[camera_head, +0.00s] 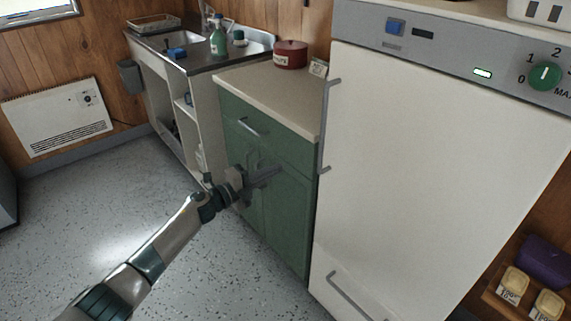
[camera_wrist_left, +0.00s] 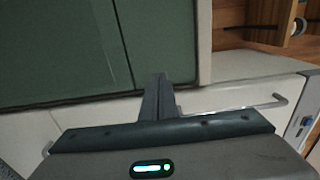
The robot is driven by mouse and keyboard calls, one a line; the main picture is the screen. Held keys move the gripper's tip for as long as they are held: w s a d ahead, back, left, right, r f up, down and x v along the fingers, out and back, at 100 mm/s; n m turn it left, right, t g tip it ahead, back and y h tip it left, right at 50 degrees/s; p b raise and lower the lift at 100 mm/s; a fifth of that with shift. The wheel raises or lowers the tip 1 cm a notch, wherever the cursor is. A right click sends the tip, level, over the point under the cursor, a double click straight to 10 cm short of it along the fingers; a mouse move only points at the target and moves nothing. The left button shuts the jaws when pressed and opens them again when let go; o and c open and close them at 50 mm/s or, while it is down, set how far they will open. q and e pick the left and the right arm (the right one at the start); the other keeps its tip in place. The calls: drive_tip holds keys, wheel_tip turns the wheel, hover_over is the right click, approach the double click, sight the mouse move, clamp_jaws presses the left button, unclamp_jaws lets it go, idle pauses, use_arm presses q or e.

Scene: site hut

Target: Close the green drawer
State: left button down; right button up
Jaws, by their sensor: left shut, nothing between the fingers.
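The green drawer (camera_head: 262,130) is the top front of the green cabinet (camera_head: 285,208), under a beige worktop. It has a silver bar handle (camera_head: 249,126). Its front looks flush or nearly flush with the cabinet; I cannot tell if a small gap is left. My left gripper (camera_head: 275,170) is shut and empty, in front of the cabinet below the drawer handle, hiding part of the doors. In the left wrist view its closed fingers (camera_wrist_left: 158,98) point towards green panels (camera_wrist_left: 70,45); contact is not clear. My right gripper is not in view.
A tall white appliance (camera_head: 430,170) with handles stands right of the cabinet. A sink unit (camera_head: 170,85) is to the left. A red pot (camera_head: 290,54) sits on the worktop (camera_head: 265,90).

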use_arm(q)
drive_tip(key=v, duration=0.6)
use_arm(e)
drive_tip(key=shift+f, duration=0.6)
